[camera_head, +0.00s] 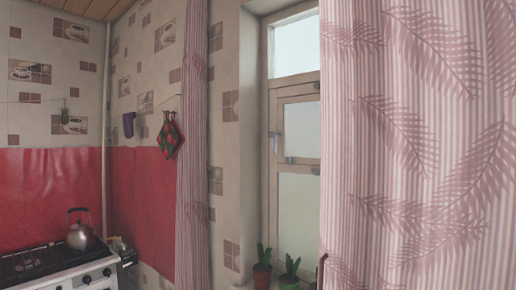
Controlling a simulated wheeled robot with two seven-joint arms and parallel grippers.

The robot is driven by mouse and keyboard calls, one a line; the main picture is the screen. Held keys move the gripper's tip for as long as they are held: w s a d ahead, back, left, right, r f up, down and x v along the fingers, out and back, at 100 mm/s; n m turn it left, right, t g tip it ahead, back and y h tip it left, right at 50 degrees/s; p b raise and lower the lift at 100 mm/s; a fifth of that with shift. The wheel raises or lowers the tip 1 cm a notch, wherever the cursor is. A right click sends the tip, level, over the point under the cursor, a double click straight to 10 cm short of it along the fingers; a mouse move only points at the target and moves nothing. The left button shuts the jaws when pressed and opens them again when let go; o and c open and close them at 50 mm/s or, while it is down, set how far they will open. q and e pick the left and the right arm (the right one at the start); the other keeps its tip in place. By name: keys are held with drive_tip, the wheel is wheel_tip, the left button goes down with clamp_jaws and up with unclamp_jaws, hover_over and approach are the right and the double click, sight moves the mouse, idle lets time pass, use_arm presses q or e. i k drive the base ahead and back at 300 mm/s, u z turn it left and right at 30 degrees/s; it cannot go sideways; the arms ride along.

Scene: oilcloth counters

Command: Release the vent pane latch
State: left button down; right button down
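The window (274,210) has a pale wooden frame and stands in a recess right of centre, partly covered by the right curtain. A small framed pane (301,122), which looks like the vent pane, sits in its middle part and appears closed. A small pale latch or handle (275,141) shows on the left side of this pane. Another small pale fitting (288,160) shows near its lower edge. I cannot tell which is the vent pane latch, or its exact position. Neither of my grippers is in view.
A large striped curtain (420,150) with leaf prints fills the right side. A narrow curtain (192,150) hangs left of the window. Potted plants (262,273) stand below the window. A kettle (80,236) sits on the stove (62,270) at lower left. A potholder (169,138) hangs on the wall.

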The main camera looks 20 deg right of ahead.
sight(275, 135)
drive_tip(key=u, duration=0.6)
drive_tip(key=i, duration=0.8)
drive_tip(key=u, duration=0.5)
drive_tip(key=i, duration=0.75)
drive_tip(key=z, duration=1)
drive_tip(key=i, duration=0.7)
drive_tip(key=z, duration=0.75)
